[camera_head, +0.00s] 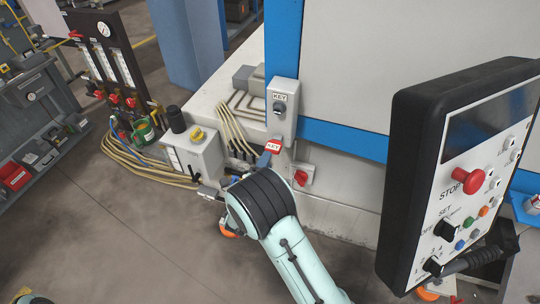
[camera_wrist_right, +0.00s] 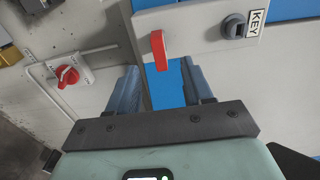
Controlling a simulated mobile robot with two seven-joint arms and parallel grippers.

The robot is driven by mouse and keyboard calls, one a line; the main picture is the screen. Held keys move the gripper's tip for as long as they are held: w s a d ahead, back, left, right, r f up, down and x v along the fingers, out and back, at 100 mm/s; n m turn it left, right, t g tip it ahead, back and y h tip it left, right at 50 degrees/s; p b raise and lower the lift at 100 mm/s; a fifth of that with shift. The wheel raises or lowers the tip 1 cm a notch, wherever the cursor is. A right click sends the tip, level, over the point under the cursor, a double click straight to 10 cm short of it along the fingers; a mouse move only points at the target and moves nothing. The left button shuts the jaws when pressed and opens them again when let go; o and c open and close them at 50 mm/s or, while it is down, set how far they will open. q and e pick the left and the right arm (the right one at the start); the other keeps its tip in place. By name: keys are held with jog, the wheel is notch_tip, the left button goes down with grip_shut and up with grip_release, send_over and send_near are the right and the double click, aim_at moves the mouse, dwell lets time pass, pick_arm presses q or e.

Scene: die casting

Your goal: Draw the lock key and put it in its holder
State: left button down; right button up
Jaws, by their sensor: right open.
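The lock key shows as a red tag (camera_head: 273,146) with white lettering at the lower end of a grey box on the machine wall. In the right wrist view the red tag (camera_wrist_right: 158,50) stands out from the grey plate. A dark round key fitting (camera_head: 280,107) with a KEY label sits above it on the box; it also shows in the wrist view (camera_wrist_right: 234,27). My right gripper (camera_wrist_right: 160,78) is open, its two fingers either side of the tag's line, with no clear contact. Its fingertips are partly hidden in the head view.
A red rotary switch (camera_head: 301,177) is on the wall just below and right of the key box; it shows left in the wrist view (camera_wrist_right: 67,76). A control panel (camera_head: 465,180) fills the right side. A grey box (camera_head: 195,150) with cables stands left of my gripper.

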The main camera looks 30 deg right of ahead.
jog(key=v, duration=0.7)
jog(key=shift+b, duration=0.3)
jog(key=shift+s, duration=0.15)
